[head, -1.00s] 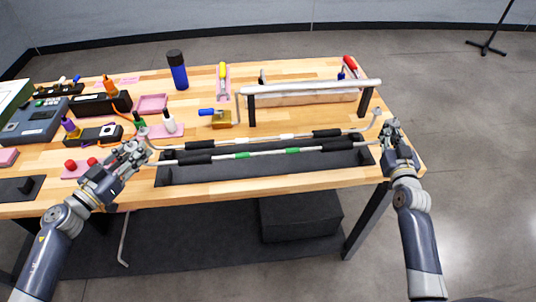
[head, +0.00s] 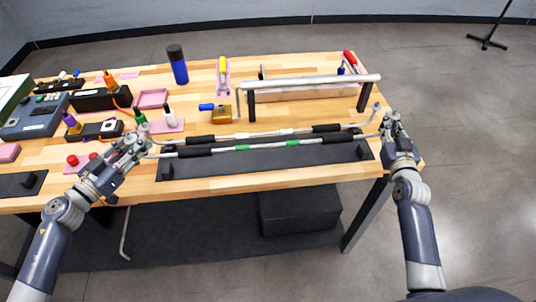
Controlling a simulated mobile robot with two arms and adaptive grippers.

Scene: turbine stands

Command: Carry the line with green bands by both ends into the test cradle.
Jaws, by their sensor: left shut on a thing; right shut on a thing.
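The line with green bands (head: 267,146) is a thin silver tube with black sleeves, stretched left to right over the front of the bench. My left gripper (head: 145,143) is shut on its left end. My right gripper (head: 383,126) is shut on its right end. The line runs above a long dark base (head: 265,163) with a black block near each end; I cannot tell how much clearance there is. A stand with two black posts and a silver bar (head: 315,82) is behind. I cannot tell for certain which of these is the test cradle.
A similar line with white bands (head: 262,133) lies just behind the held one, close to it. A blue bottle (head: 179,68), a brass padlock-like block (head: 222,114) and pink trays (head: 152,98) stand behind and left. Bare wood (head: 290,180) shows along the front edge.

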